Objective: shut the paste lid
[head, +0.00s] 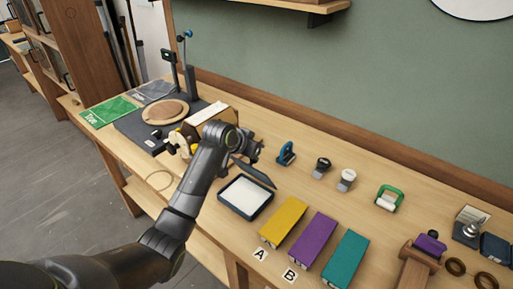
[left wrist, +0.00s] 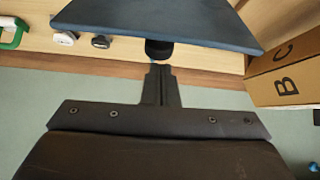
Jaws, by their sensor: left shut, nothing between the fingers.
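The paste box (head: 224,202) is a dark blue shallow tray with white paste inside, on the bench in the head view. Its lid (head: 254,172) is raised and tilted along the box's far edge, leaving the paste uncovered. The lid (left wrist: 155,18) fills the top of the left wrist view as a dark blue panel. My left gripper (head: 257,154) is shut and empty, just behind the raised lid. In the left wrist view its fingers (left wrist: 159,75) are together near the lid's edge; I cannot tell whether they touch it. My right gripper is not in view.
Yellow (head: 283,222), purple (head: 311,240) and teal (head: 345,259) blocks stand right of the box. A blue clip-like item (head: 286,153) and small knobs stand behind. A cardboard box (left wrist: 285,75) shows in the left wrist view. The bench near the back wall has free room.

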